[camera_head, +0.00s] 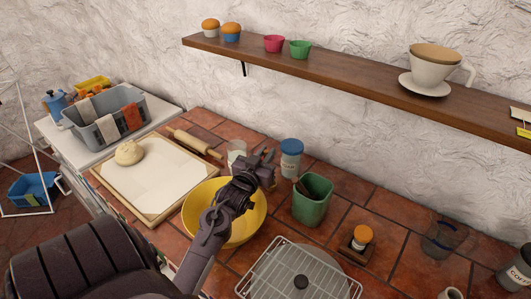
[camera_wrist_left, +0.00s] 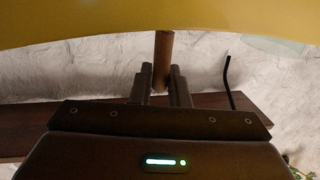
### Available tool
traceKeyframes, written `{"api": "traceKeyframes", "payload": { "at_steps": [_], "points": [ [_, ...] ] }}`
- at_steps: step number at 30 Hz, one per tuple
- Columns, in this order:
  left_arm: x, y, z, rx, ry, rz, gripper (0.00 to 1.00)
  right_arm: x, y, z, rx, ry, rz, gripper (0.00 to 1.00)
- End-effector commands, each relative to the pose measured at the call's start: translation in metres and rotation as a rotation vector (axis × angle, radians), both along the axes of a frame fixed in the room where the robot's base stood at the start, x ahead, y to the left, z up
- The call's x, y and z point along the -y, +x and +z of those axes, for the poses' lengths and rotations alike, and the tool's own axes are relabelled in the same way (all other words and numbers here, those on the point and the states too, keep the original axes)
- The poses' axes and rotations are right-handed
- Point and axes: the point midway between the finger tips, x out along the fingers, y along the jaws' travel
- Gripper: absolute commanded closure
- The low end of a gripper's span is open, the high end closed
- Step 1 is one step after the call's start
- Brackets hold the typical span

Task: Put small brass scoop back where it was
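My left gripper (camera_head: 268,165) is over the far right edge of the yellow bowl (camera_head: 260,212), close to the green crock. In the left wrist view, its fingers (camera_wrist_left: 163,88) are close together around a brown rod (camera_wrist_left: 163,55), which looks like the handle of the small brass scoop. The rod's far end disappears behind a yellow curved surface (camera_wrist_left: 160,18). The scoop's head cannot be made out in either view. The green crock (camera_head: 312,200) has a dark handle (camera_head: 300,187) sticking out. My right gripper is not in view.
A blue-lidded jar (camera_head: 291,158) and a glass (camera_head: 237,152) stand just behind the gripper. A dough board (camera_head: 155,212) is at left; a wooden shelf (camera_head: 340,75) runs above.

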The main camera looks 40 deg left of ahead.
Motion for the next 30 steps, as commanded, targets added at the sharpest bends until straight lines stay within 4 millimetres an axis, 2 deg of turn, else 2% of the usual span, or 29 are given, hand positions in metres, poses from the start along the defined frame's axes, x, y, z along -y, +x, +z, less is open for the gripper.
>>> {"api": "traceKeyframes", "payload": {
  "at_steps": [1,4,14,17,24,30],
  "points": [
    [0.0,0.0,0.0,-0.001,0.0,0.0,0.78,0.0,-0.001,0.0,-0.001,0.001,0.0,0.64],
    [0.0,0.0,0.0,-0.001,0.0,0.0,0.65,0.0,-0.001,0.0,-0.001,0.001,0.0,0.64],
    [0.0,0.0,0.004,0.0,0.0,0.0,0.64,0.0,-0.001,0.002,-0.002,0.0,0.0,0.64],
    [0.003,-0.011,-0.001,-0.003,0.0,0.0,0.64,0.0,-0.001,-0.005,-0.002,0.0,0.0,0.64],
    [0.016,-0.05,-0.001,-0.003,-0.001,-0.001,0.64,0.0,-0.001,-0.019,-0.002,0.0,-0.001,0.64],
    [0.022,-0.069,0.001,-0.002,-0.001,-0.001,0.64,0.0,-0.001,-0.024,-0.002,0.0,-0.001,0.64]
  ]
}}
